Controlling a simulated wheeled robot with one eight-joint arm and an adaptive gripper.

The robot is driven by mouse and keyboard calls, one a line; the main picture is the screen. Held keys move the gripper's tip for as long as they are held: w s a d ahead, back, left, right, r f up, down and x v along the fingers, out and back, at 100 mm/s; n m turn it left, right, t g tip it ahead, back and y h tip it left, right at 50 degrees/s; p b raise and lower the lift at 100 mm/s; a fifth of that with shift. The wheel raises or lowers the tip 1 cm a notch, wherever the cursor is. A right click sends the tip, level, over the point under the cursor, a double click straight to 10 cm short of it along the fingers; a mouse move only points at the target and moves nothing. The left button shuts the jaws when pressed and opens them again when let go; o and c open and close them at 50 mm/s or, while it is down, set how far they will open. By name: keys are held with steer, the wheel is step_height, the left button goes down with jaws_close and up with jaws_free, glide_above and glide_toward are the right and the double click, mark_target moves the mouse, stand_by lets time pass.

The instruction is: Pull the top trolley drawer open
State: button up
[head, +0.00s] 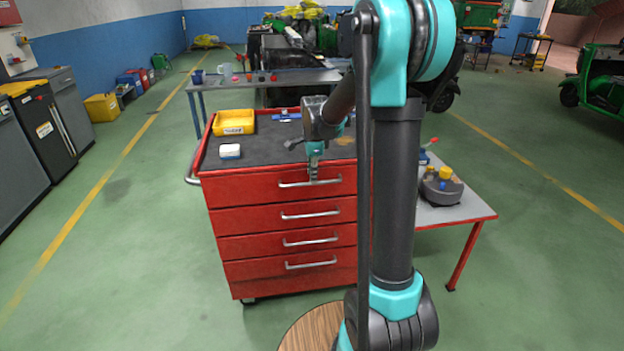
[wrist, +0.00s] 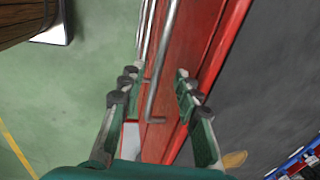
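The red trolley (head: 220,190) stands with its drawers stacked, all shut. The top drawer (head: 240,192) has a silver bar handle (head: 290,185). My gripper (head: 314,172) points down at this handle, right of its middle, and covers part of it. In the wrist view, my gripper (wrist: 156,80) has its two fingers spread apart. The top handle (wrist: 161,72) runs between them with a gap on each side; no firm contact shows.
A yellow bin (head: 234,121) and a small white box (head: 230,151) sit on the trolley's dark top. A side table (head: 470,207) with a grey round part (head: 441,192) stands at right. Green floor in front of the drawers is mostly clear, with a round wooden top (head: 308,330) nearby.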

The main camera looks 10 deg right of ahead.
steer(key=shift+w+f, duration=0.15)
steer(key=shift+f, duration=0.6)
steer(key=shift+w+f, duration=0.15)
steer(key=shift+f, duration=0.55)
jaws_close()
